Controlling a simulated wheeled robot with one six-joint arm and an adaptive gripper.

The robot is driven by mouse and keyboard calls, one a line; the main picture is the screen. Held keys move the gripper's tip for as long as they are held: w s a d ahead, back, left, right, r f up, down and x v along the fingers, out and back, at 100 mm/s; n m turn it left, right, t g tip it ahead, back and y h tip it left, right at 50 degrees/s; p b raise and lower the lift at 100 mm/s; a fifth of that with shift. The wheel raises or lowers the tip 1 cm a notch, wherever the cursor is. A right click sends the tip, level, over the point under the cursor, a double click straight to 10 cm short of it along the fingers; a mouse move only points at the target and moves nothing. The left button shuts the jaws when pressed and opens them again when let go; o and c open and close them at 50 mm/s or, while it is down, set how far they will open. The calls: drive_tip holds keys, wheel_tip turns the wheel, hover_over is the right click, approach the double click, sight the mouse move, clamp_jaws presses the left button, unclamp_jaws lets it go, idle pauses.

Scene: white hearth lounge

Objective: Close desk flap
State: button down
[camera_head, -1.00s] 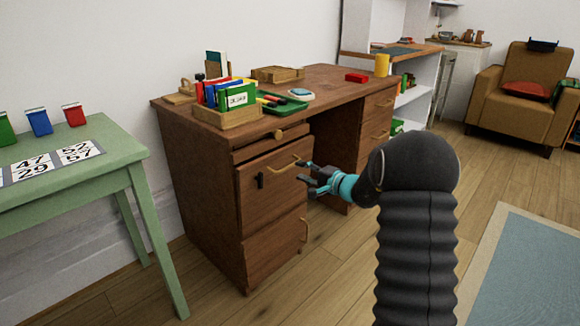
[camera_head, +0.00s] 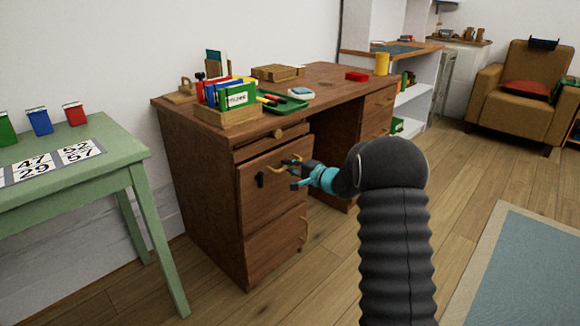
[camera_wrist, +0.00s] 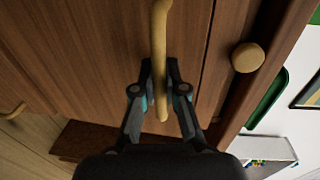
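The brown wooden desk flap (camera_head: 270,197) is the upper front panel of the desk's left pedestal, under a thin drawer. It looks upright and near flush; a small gap cannot be told. My gripper (camera_head: 294,172) is at the handle, in front of the flap. In the wrist view, the fingers of my gripper (camera_wrist: 159,76) stand apart on either side of the handle (camera_wrist: 160,45), with the flap (camera_wrist: 85,50) behind. Firm contact with the handle is not visible.
A round knob (camera_wrist: 247,57) sits on the thin drawer above. A lower drawer (camera_head: 275,247) is below the flap. The desktop (camera_head: 325,80) holds a file box (camera_head: 228,115) and a green tray (camera_head: 285,105). A green table (camera_head: 120,150) stands left; floor is clear in front.

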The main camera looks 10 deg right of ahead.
drive_tip(key=shift+w+a+r+g+h+p, duration=0.15)
drive_tip(key=shift+w+a+r+g+p, duration=0.15)
drive_tip(key=shift+w, duration=0.2)
drive_tip(key=shift+w+a+r+g+h+p, duration=0.1)
drive_tip(key=shift+w+a+g+h, duration=0.1)
drive_tip(key=shift+w+a, duration=0.25)
drive_tip(key=c, duration=1.2)
unclamp_jaws()
drive_tip(key=shift+w+a, duration=0.1)
drive_tip(key=shift+a, duration=0.05)
drive_tip(key=shift+d, duration=0.2)
drive_tip(key=v, duration=1.2)
drive_tip(key=shift+f, duration=0.1)
